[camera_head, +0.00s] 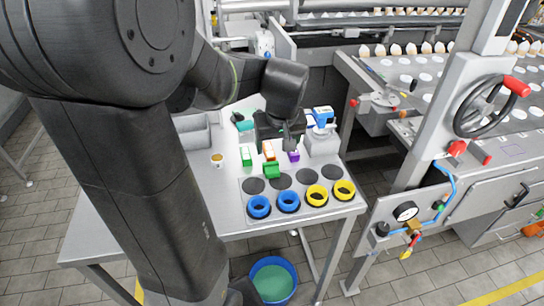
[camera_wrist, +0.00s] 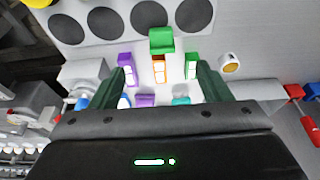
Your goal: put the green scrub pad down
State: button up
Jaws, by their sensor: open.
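The green scrub pad (camera_head: 271,171) appears as a small green block on the grey worktop, just behind the row of dark discs. In the wrist view the green pad (camera_wrist: 161,41) is beyond the fingertips, at the end of an orange-and-white block (camera_wrist: 159,69); I cannot tell whether they touch. My gripper (camera_wrist: 163,75) is open, its two dark green fingers wide apart with nothing gripped. In the head view my gripper (camera_head: 280,140) hangs over the worktop behind the pad, and its fingers are partly hidden.
A green-and-white block (camera_head: 246,156) and a purple-and-white block (camera_head: 293,156) stand either side. Blue rings (camera_head: 259,207) and yellow rings (camera_head: 317,195) line the front edge. Dark discs (camera_head: 308,177) lie bare behind them. A small cup (camera_head: 217,160) stands left; worktop there is mostly clear.

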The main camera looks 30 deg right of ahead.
send_over(272, 168)
jog(key=s, duration=0.3)
jog(key=f, duration=0.8)
jog(key=shift+w+a+f, duration=0.15)
jog(key=shift+a, duration=0.25)
jog(key=shift+w+p+x, duration=0.2)
jog(key=shift+p+x, duration=0.1)
jog(key=shift+x, duration=0.95)
jog(key=shift+w+p+x, duration=0.25)
jog(key=shift+x, duration=1.05)
jog(key=shift+d, duration=0.1)
jog(key=shift+c, duration=0.4)
jog(key=c, duration=1.1)
jog(key=shift+o, duration=0.2)
jog(key=shift+r, duration=0.25)
